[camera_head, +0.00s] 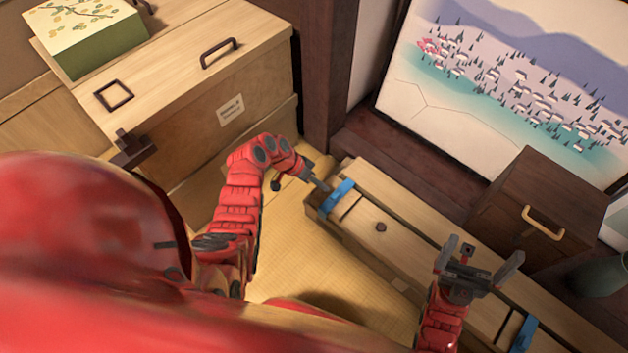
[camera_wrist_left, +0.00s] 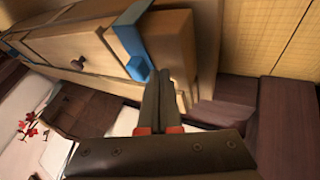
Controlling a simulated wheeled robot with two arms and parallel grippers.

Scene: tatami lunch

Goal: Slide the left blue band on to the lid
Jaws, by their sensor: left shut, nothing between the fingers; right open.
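A long wooden box (camera_head: 352,241) stands on the floor, with a wooden lid (camera_head: 377,219) that has a small dark knob (camera_head: 381,227). The left blue band (camera_head: 338,197) sits across the box near its left end, and it also shows in the left wrist view (camera_wrist_left: 131,45). My left gripper (camera_head: 325,187) is shut and empty, its fingertips right beside the band; whether they touch it I cannot tell. A second blue band (camera_head: 523,334) is near the box's right end. My right gripper (camera_head: 476,261) is open and empty above the box's right part.
A dark wooden box with a handle (camera_head: 537,209) stands behind the long box. A large wooden chest (camera_head: 190,90) is at the upper left, with a green patterned box (camera_head: 92,36) on top. A painted screen (camera_head: 510,75) stands at the back. Tatami (camera_head: 283,245) lies clear in front.

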